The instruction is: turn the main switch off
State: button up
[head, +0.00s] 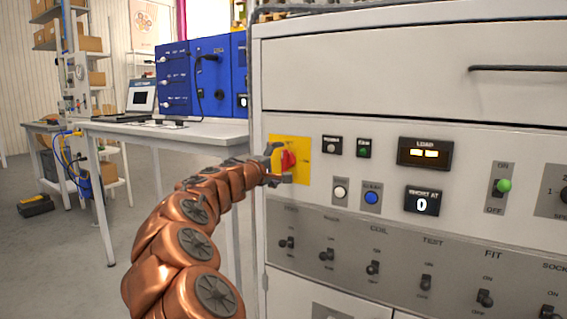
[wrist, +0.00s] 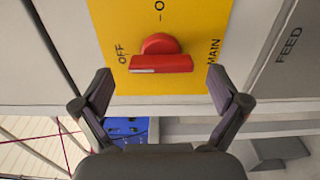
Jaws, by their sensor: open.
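The main switch is a red rotary knob (head: 288,161) on a yellow plate (head: 303,176) at the left edge of the white cabinet's front. In the wrist view the red knob (wrist: 160,63) stands ahead of my gripper (wrist: 160,84). Its bar lies across the picture, with its left end beside the word OFF and MAIN at the right. Another label at the top is cut off. My gripper's fingers are open and spread wider than the bar, one to each side, with nothing between them. In the head view my gripper (head: 270,165) is close to the knob; contact cannot be told.
A grey strip of toggles (head: 400,262) runs below. A white table (head: 165,130) with blue panels stands behind at left.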

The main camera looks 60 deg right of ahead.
jog(key=a, duration=0.9)
jog(key=shift+s, duration=0.2)
jog(key=s+a+r+m+g+y+p, duration=0.1)
jog(key=s+a+r+m+y+p, duration=0.3)
jog(key=s+a+p, duration=0.4)
jog(key=s+a+f+n+y+p, duration=0.1)
jog(key=s+a+y+p, duration=0.3)
jog(key=a+p, duration=0.3)
jog(key=s+a+f+n+g+y+p, duration=0.1)
jog(key=s+a+y+p, duration=0.4)
jog(key=a, duration=1.3)
jog(key=s+a+f+n+y+p, duration=0.1)
jog(key=s+a+f+y+p, duration=0.2)
jog(key=s+a+y+p, duration=0.2)
jog(key=s+a+p, duration=0.3)
jog(key=a+p, duration=0.1)
jog(key=a, duration=0.3)
jog(key=shift+s+a+f, duration=0.35)
jog(key=shift+a, duration=0.05)
jog(key=shift+c, duration=0.2)
